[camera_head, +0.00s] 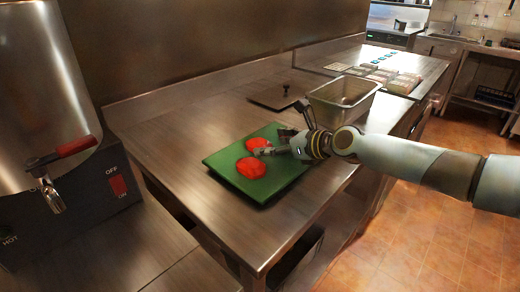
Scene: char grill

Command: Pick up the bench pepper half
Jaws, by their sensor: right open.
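Two red pepper halves lie on a green cutting board (222,165) on the steel bench. The nearer pepper half (250,168) lies in full view near the middle of the board. The farther pepper half (256,144) is partly hidden by my right gripper (268,148). My right gripper comes in from the right, low over the board, open, with its fingertips at the farther pepper half. I cannot tell whether they touch it. My left gripper is out of view.
A steel pan (343,98) stands behind my right gripper, with a dark flat lid (281,96) beside it. A steel urn (45,90) with a red-handled tap stands at the left. Several small containers (385,75) sit at the far end. The bench left of the board is clear.

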